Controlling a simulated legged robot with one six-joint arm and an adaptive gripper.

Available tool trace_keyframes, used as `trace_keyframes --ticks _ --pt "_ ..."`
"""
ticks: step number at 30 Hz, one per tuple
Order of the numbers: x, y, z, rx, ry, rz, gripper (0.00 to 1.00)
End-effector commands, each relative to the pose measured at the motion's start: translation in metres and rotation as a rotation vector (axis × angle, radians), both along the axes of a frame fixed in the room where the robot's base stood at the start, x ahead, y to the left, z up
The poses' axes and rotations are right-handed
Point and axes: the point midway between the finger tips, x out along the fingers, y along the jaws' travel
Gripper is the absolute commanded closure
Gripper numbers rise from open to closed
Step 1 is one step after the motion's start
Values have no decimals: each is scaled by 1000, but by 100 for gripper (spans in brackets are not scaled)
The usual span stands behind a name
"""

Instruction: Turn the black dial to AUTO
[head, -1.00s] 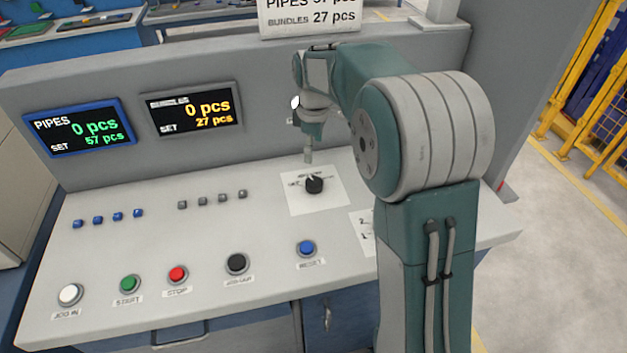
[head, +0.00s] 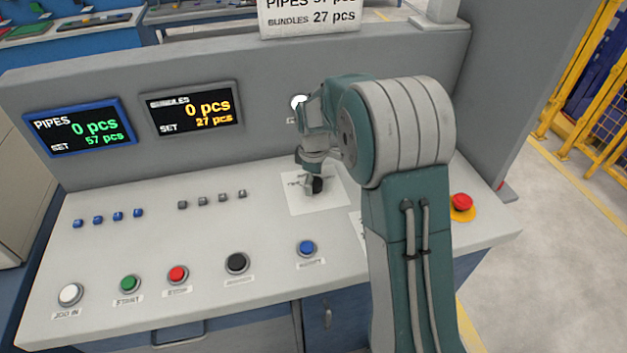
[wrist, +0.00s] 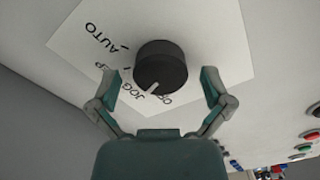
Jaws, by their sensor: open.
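The black dial (head: 317,185) sits on a white label plate (head: 328,203) on the sloped console top. In the wrist view the dial (wrist: 160,66) is upright in the picture's middle, and its white pointer mark is toward the JOG lettering. The AUTO lettering (wrist: 101,38) is to the left of the dial. My gripper (wrist: 161,79) is open, with one finger on each side of the dial and gaps between them and it. In the head view my gripper (head: 307,186) is at the dial and partly hides it and its label.
Several push buttons line the console front, including the blue one (head: 306,248) and the black one (head: 237,263). A red emergency button (head: 461,202) is right of my arm. Small blue switches (head: 108,217) and two displays are at the left. A grey panel rises behind the dial.

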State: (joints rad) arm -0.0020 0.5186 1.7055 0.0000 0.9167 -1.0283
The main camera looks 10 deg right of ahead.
Motion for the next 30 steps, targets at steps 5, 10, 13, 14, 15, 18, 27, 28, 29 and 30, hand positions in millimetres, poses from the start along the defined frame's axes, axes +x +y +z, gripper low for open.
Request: trace_keyframes --ticks 5,10,13,14,15,18,27,28,29,30 --pt "0 0 0 0 0 0 45" --pt "0 0 0 1 1 0 83" --pt "0 0 -1 0 1 -1 83" --pt "0 0 -1 0 1 -2 83" --pt "0 0 -1 0 1 -4 83" --pt "0 0 -1 0 1 -18 83" --pt "0 0 -2 -1 3 -167 83" --pt "0 0 -2 -1 3 -189 83" --pt "0 0 -2 0 3 -214 83" --pt "0 0 -2 0 3 -249 83"
